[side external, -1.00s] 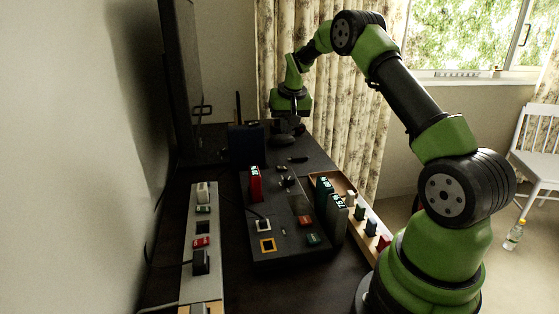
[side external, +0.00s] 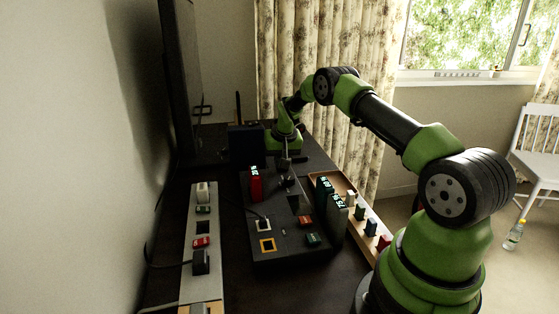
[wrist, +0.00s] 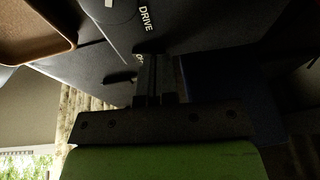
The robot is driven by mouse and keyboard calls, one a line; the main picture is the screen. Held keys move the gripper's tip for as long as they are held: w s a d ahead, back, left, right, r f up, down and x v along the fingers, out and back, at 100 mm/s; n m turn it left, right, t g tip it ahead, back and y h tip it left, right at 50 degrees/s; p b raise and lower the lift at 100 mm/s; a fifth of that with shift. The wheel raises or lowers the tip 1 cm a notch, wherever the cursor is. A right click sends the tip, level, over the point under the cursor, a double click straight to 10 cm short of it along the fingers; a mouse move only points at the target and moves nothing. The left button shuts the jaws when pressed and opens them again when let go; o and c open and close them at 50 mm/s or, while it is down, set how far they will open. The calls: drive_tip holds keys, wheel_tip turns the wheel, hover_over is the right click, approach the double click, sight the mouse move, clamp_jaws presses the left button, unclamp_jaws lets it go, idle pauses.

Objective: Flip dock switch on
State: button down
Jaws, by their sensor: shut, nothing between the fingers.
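The dock is a dark box (side external: 282,241) on the desk, with a red drive (side external: 255,185) standing in it and small dark parts on its far half. My gripper (side external: 285,165) is shut and empty, pointing down at the far end of the dock. In the wrist view, my shut fingers (wrist: 147,65) are close to the dock's dark top (wrist: 185,25), beside white lettering that is partly hidden by them. A "DRIVE" label shows nearby. I cannot clearly make out the switch or its position, nor whether my fingers touch anything.
Two dark green and grey cards (side external: 337,214) with displays stand at the dock's right. A wooden tray (side external: 317,177) with several small blocks lies beyond them. A grey power strip (side external: 187,245) lies on the left. A dark blue box (side external: 247,146) stands behind the dock.

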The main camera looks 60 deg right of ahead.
drive_tip(key=shift+w+a+f, duration=0.1)
drive_tip(key=shift+f, duration=0.3)
drive_tip(key=shift+s+d+r, duration=0.1)
drive_tip(key=shift+s+d, duration=0.5)
drive_tip(key=shift+s, duration=0.05)
